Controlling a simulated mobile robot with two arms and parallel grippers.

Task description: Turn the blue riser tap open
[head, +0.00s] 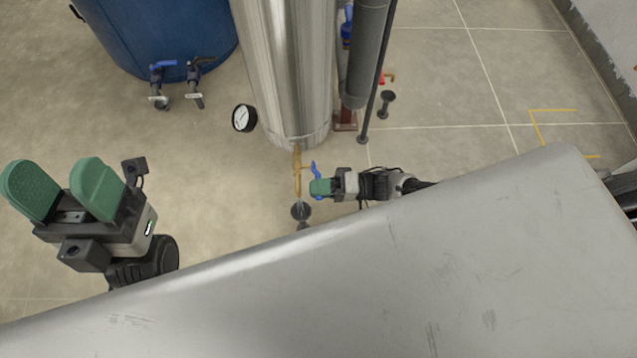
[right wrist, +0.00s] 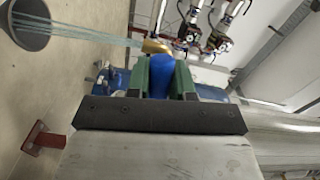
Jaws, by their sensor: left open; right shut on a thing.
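The blue riser tap's handle (head: 316,169) sits beside a brass pipe (head: 297,165) at the foot of a shiny steel column. My right gripper (head: 313,187) is shut on the blue handle. In the right wrist view the blue handle (right wrist: 161,76) is between the green fingers, with the brass spout (right wrist: 155,46) just beyond. Thin streams of water (right wrist: 95,34) run from the brass spout to a dark funnel (right wrist: 30,25). The funnel also shows in the head view (head: 301,211). My left gripper (head: 60,178) is open and empty over the floor at the left, far from the tap.
The steel column (head: 285,65) and a grey pipe (head: 364,55) stand behind the tap. A round gauge (head: 244,118) is to its left. A blue tank (head: 165,30) with two small taps stands at the back left. A large scratched grey surface (head: 380,280) fills the foreground.

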